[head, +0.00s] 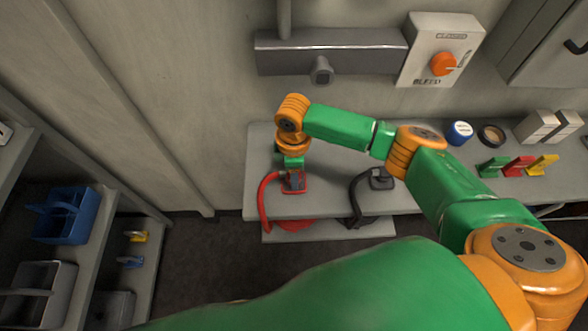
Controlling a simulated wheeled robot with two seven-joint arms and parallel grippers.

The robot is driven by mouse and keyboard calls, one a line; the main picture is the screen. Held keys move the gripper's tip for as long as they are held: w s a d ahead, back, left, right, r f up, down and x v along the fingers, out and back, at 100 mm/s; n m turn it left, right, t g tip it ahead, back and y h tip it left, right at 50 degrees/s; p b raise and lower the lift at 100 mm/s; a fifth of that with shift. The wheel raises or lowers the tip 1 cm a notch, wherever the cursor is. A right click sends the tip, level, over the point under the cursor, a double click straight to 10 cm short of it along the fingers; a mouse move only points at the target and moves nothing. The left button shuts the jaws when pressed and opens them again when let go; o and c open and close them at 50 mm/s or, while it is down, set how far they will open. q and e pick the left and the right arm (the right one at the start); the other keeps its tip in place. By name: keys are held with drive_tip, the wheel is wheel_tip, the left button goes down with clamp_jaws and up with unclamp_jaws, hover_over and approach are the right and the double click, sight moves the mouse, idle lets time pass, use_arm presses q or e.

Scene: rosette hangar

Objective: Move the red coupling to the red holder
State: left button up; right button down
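A red hose (264,205) arches over the bench's left front edge, and its upper end meets a small dark grey and red block (294,183) on the bench. I take this end for the red coupling, but the part is small and partly covered. My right gripper (293,172) points down right over that block, touching or nearly touching it. Its fingers are too small and covered to show whether they are open or shut. I cannot pick out the red holder for certain. My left gripper is not in view.
A black hose ends at a dark block (381,178) to the right on the bench (335,203). Green (493,167), red (518,166) and yellow (542,165) pieces lie farther right. A grey box with an orange knob (443,64) is on the wall. Shelves with a blue caddy (66,215) stand left.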

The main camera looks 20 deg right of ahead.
drive_tip(key=shift+f+b, duration=0.3)
drive_tip(key=shift+f, duration=0.15)
drive_tip(key=shift+c, duration=1.1)
unclamp_jaws()
